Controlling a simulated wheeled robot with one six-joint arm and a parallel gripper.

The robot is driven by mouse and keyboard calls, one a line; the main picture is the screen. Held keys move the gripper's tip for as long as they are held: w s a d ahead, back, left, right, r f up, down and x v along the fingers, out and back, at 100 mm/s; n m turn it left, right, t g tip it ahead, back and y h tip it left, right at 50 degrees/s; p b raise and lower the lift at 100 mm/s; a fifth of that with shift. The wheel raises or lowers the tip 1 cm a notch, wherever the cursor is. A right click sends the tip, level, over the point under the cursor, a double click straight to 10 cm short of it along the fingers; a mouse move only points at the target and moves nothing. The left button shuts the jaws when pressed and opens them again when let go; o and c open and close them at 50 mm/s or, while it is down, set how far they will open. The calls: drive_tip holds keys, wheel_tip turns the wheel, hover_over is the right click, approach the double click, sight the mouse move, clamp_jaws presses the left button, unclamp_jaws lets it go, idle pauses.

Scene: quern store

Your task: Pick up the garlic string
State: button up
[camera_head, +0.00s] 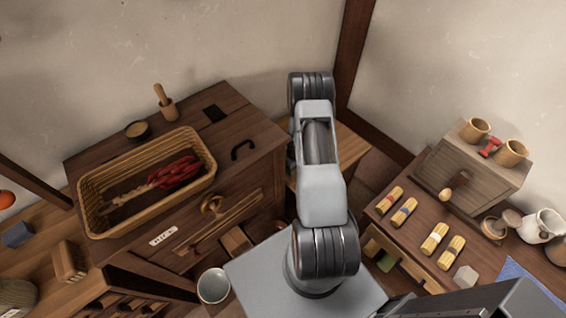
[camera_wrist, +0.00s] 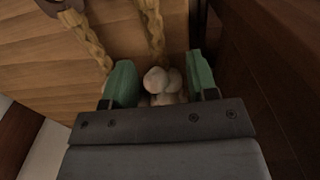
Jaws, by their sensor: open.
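The garlic string shows in the wrist view as a cluster of pale bulbs (camera_wrist: 162,82) with a tan plaited braid (camera_wrist: 151,30) running up from it. My gripper (camera_wrist: 161,74) is open, with one green finger on each side of the bulbs. The bulbs lie between the fingers, partly hidden by the gripper body. I cannot tell whether either finger touches them. A second plaited strand (camera_wrist: 86,40) runs up and left from the left finger; its lower end is hidden. In the head view I cannot make out the garlic string or my gripper.
Wooden boards (camera_wrist: 115,20) lie behind the bulbs, with a dark wooden side (camera_wrist: 265,70) close at right. In the head view, a wicker basket (camera_head: 84,192) holding a red chilli string (camera_head: 178,172) sits on a dark chest (camera_head: 243,112). A bench with several yellow bundles (camera_head: 434,239) stands at right.

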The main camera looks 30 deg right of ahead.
drive_tip(key=shift+s+d+f+p, duration=0.15)
drive_tip(key=shift+f+p, duration=0.25)
drive_tip(key=shift+f, duration=1.05)
drive_tip(key=shift+s+d+f+p, duration=0.15)
drive_tip(key=shift+f+p, duration=0.2)
drive_tip(key=shift+f, duration=1.05)
